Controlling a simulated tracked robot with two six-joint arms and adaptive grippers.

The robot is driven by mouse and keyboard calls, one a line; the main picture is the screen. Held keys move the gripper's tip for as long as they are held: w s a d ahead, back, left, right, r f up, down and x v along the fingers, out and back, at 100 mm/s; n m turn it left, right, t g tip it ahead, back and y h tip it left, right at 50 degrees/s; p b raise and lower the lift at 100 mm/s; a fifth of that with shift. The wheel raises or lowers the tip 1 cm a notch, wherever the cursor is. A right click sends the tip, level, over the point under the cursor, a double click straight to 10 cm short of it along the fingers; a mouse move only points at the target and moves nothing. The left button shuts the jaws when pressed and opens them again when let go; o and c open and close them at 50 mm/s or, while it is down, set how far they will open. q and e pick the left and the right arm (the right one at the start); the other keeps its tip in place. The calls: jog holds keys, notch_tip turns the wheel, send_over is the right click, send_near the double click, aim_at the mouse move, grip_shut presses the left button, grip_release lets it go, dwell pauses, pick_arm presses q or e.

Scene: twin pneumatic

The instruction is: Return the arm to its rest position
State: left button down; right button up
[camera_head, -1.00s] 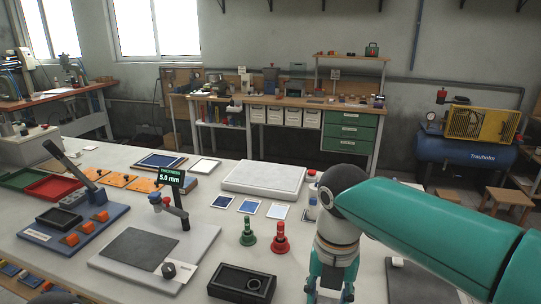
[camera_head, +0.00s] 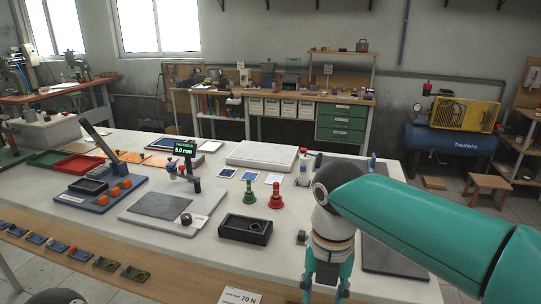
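My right arm, teal, comes in from the right edge. Its gripper (camera_head: 326,291) points down at the front of the white table (camera_head: 150,237). Its two fingers are apart and nothing shows between them, though the tips reach the bottom edge of the picture. My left gripper is not in view; only a dark rounded part shows at the bottom left.
A green (camera_head: 251,193) and a red stamp-like piece (camera_head: 275,196) stand near a black box (camera_head: 246,229). A gauge with a 5.0 mm display (camera_head: 185,149) stands on a grey plate. Dark plates lie right of my gripper. Small coloured pieces line the front ledge.

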notch_tip(320, 180, down, 25)
jog(key=m+y, duration=0.3)
jog(key=m, duration=1.1)
jog(key=s+d+f+m+y, duration=0.1)
jog(key=s+d+f+m, duration=0.1)
jog(key=s+f+m, duration=1.2)
notch_tip(320, 180, down, 2)
jog(key=m, duration=0.6)
jog(key=shift+s+d+m+t, duration=0.3)
jog(key=shift+d, duration=0.1)
